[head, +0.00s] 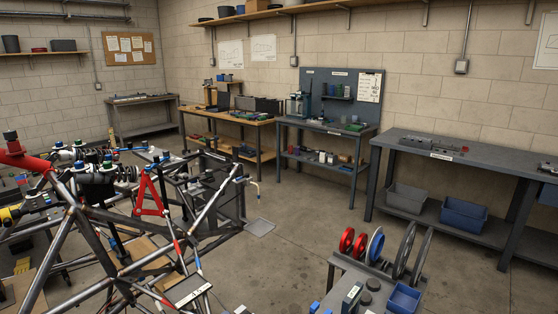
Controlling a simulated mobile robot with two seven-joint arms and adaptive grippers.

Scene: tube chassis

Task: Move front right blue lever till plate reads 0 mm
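The tube chassis (118,262) of dark and bare metal tubes fills the left of the head view. A red triangular bracket (149,196) is on it. A small blue part (240,179) sits at the right end of the frame, with a thin pale rod hanging beside it; I cannot tell whether it is the front right blue lever. A light plate with dark marks (187,290) lies low at the frame's front; its reading is too small to make out. Neither of my grippers can be made out in this view.
A cart with red and grey discs and a blue bin (404,298) stands at the lower right. A grey workbench (450,152) runs along the right wall; another bench (325,127) stands at the back. The concrete floor (300,215) between is mostly clear.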

